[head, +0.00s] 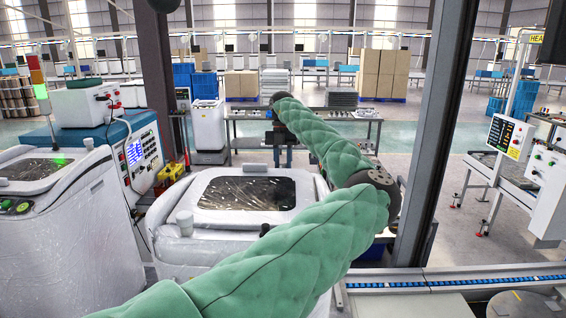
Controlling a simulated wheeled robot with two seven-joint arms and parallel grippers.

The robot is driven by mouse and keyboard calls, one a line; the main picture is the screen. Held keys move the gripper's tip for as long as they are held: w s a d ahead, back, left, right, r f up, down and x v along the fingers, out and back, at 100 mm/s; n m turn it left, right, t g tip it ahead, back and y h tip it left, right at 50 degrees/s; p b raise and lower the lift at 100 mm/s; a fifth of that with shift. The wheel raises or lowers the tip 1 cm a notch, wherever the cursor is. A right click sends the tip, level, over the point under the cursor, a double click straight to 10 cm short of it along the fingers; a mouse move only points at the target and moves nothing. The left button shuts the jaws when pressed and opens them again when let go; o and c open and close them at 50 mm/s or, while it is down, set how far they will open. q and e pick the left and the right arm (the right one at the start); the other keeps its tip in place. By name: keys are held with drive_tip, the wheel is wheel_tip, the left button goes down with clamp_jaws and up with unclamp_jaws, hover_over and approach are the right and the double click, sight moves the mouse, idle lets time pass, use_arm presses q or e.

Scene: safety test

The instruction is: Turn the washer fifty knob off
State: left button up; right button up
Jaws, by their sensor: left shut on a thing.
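No knob can be read as the washer fifty knob. A white washer-like machine (172,250) with a dark window in its lid stands in the centre. A grey knob-like cylinder (185,222) is on its left front corner, and a small black piece (265,230) is at its front edge. Another white machine (75,235) at the left has round green controls (22,207). My left arm crosses in front of the central machine and bends back. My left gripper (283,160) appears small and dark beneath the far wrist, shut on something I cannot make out. My right gripper is out of view.
A control panel (142,158) with a blue display stands behind the left machine. A dark post (432,130) rises right of my arm. A workbench (335,128) stands behind, and a conveyor edge (460,283) runs along the lower right.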

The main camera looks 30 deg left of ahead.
use_arm(q)
drive_tip(key=shift+n, duration=1.6)
drive_tip(key=o, duration=1)
drive_tip(key=shift+w+r, duration=0.1)
